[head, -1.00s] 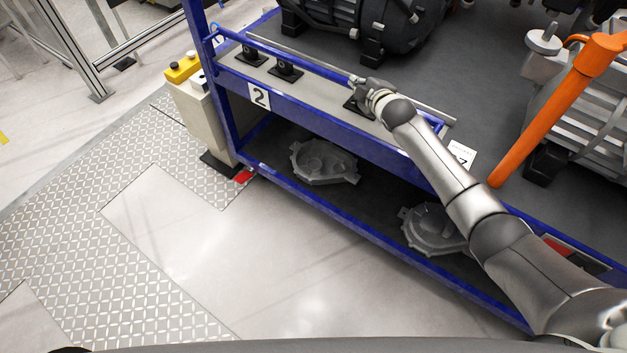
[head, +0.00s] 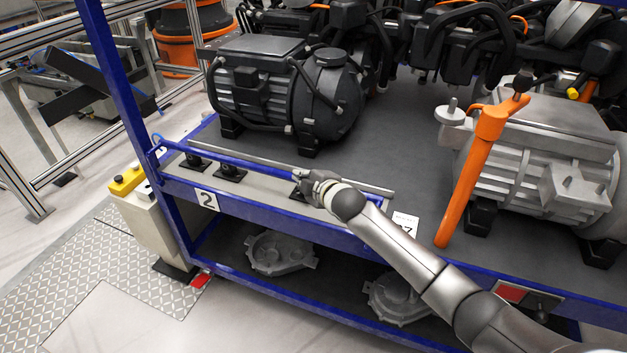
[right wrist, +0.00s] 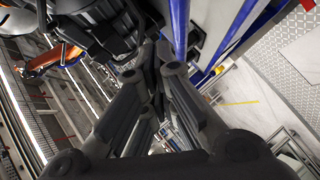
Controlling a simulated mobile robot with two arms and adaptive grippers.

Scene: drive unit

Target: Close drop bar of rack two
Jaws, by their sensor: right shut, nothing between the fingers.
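Rack two is a blue-framed rack with a white "2" label (head: 206,199) on its front beam. Its blue drop bar (head: 240,162) runs from the left post along the front edge, nearly level, just above the shelf. Whether its right end is seated is hard to tell, because my arm covers that part. My right gripper (head: 308,184) is shut and empty, at the bar's middle to right part. I cannot tell if it touches the bar. In the right wrist view its fingers (right wrist: 150,75) are together, with blue bars beside them. My left gripper is out of view.
A dark motor (head: 265,85) stands on the shelf behind the bar. A grey motor (head: 545,165) and an orange lever (head: 472,170) stand to the right. Cast covers (head: 280,252) lie on the lower shelf. A post with a yellow top (head: 127,180) stands left of the rack.

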